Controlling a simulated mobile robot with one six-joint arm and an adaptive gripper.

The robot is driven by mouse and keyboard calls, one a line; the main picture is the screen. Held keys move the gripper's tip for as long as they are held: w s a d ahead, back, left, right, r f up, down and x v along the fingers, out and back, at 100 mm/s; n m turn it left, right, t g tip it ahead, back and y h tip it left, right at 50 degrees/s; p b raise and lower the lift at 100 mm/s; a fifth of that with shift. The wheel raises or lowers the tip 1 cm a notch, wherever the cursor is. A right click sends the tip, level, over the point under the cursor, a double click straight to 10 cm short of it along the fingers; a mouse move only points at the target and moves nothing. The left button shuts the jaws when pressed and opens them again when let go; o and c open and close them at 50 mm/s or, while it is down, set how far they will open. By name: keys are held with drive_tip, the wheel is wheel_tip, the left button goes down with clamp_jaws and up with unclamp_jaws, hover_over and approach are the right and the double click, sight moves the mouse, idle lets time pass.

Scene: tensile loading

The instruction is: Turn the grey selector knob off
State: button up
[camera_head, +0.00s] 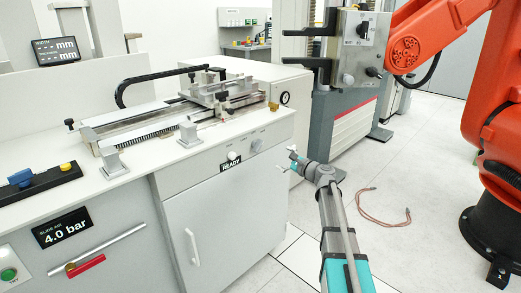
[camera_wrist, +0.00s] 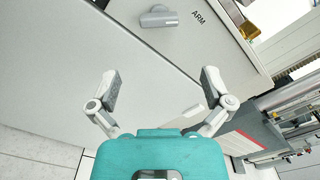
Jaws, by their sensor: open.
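The grey selector knob (camera_head: 256,145) is on the upper front face of the white cabinet, right of a whitish round knob. In the wrist view a grey knob (camera_wrist: 158,17) with a bar-shaped grip shows at the top centre, beside the printed word "ARM". My gripper (camera_head: 284,159) is in front of the cabinet, a little below and to the right of the knob. In the wrist view my gripper (camera_wrist: 160,80) has its two fingers wide apart with nothing between them. The knob lies beyond the fingertips, apart from them.
The whitish knob (camera_head: 232,155) has a "READY" display (camera_head: 231,165) beneath it. A slide rig (camera_head: 180,110) stands on the bench top above. A tall grey testing machine (camera_head: 340,125) and an orange robot arm (camera_head: 404,50) stand to the right. A reddish cable (camera_head: 383,209) lies on the floor.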

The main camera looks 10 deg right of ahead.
sight(260, 147)
drive_tip(key=shift+w+a, duration=0.1)
drive_tip(key=x, duration=1.3)
drive_tip(key=shift+w+a, duration=0.2)
drive_tip(key=shift+w, duration=0.05)
